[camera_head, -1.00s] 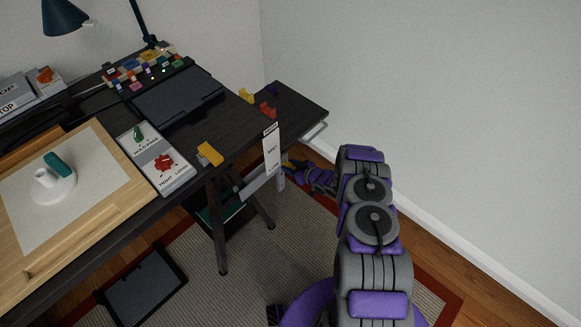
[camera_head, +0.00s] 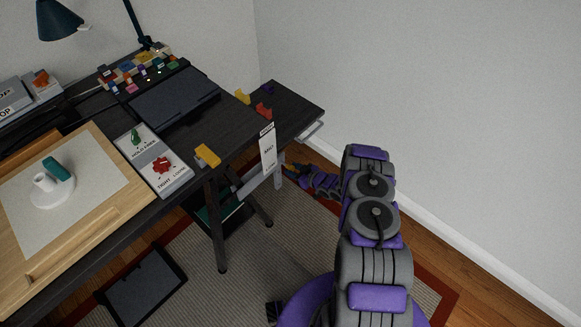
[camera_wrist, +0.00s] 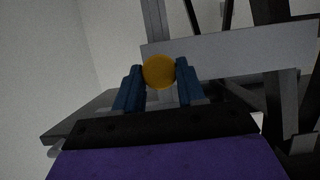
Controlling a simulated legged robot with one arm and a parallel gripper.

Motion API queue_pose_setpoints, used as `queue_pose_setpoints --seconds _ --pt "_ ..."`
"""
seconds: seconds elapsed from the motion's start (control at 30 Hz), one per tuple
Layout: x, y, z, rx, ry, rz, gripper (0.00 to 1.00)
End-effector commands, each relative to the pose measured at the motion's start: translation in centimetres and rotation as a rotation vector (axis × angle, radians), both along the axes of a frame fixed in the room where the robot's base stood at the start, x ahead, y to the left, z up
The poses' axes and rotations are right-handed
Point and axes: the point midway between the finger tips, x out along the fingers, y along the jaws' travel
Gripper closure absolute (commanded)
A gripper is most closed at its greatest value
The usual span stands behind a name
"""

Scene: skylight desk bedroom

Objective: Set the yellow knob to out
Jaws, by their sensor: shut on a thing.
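The yellow knob (camera_wrist: 159,71) shows as a round orange-yellow disc in the wrist view. It sits between the two blue fingers of my gripper (camera_wrist: 159,82), which are closed against its left and right sides. A grey bar (camera_wrist: 220,55) runs behind the knob. In the head view, my gripper (camera_head: 288,169) is below the desk's right part, just right of a white hanging sign (camera_head: 268,150). The sign's lettering is too small to read surely. The knob's setting cannot be told from these frames.
The dark desk (camera_head: 180,140) carries a black laptop-like panel (camera_head: 176,98), a card with red and green knobs (camera_head: 154,160), and a wooden board (camera_head: 75,250). A yellow block (camera_head: 207,155) is at its front edge. The wall (camera_head: 430,90) is clear at right.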

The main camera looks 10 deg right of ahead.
Motion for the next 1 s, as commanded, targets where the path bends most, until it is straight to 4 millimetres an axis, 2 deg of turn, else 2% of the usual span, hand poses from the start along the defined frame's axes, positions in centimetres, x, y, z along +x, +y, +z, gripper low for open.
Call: queue_pose_setpoints --seconds 0.1,0.13,0.37,0.73,1.0 --pt "-0.3 -0.3 -0.3 -0.001 0.006 -0.004 1.0" --pt "-0.3 -0.3 -0.2 -0.001 0.006 -0.004 0.58" --pt "-0.1 -0.2 -0.3 -0.001 0.007 -0.003 0.36" --pt "-0.7 -0.7 0.2 -0.001 0.007 -0.003 0.36" --pt "-4.5 -3.6 2.2 0.0 0.01 -0.008 0.36"
